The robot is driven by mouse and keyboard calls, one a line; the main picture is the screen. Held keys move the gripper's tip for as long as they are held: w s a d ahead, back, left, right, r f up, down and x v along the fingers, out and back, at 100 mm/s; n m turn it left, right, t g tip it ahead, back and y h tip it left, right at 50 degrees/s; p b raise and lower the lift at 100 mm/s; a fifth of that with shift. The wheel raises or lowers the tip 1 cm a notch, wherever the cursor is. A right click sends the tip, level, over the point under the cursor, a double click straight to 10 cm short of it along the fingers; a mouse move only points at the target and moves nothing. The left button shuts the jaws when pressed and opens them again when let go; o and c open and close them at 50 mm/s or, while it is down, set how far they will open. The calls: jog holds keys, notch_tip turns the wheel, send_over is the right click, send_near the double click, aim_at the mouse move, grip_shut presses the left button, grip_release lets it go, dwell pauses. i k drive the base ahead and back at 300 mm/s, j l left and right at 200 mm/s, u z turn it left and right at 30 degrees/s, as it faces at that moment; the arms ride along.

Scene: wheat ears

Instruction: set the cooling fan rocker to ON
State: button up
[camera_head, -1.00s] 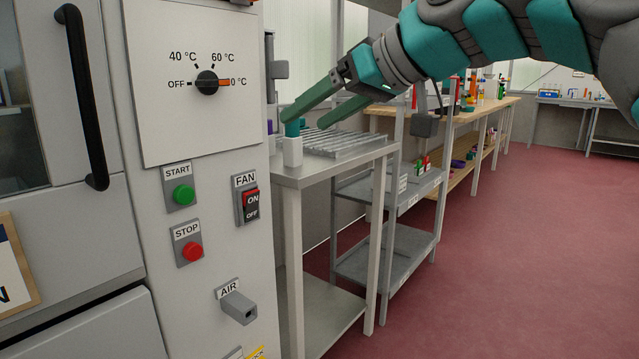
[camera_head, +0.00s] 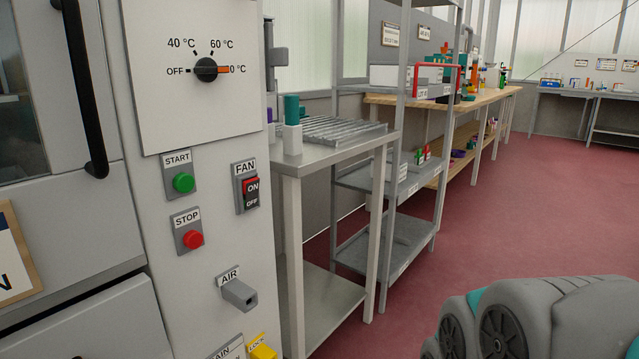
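The fan rocker (camera_head: 251,194) is on the grey panel of the cabinet, under a FAN label (camera_head: 245,167). Its upper half is red and marked ON, and its lower half is dark and marked OFF. Which half is pressed in is too small to tell for sure. My gripper is out of view. Only a grey and teal part of my own arm shows at the bottom right, well away from the panel.
The panel also has a dial (camera_head: 206,69), a green START button (camera_head: 183,182), a red STOP button (camera_head: 193,239) and a protruding AIR fitting (camera_head: 239,293). A metal table (camera_head: 330,155) stands just right of it. The red floor (camera_head: 480,220) beyond is clear.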

aim_at(250, 186)
jog(key=l+u, duration=0.1)
jog(key=u, duration=0.35)
jog(key=k+u, duration=0.15)
jog(key=u, duration=0.25)
jog(key=k+l+u, duration=0.1)
jog(key=u, duration=0.35)
jog(key=k+u, duration=0.1)
jog(key=u, duration=0.35)
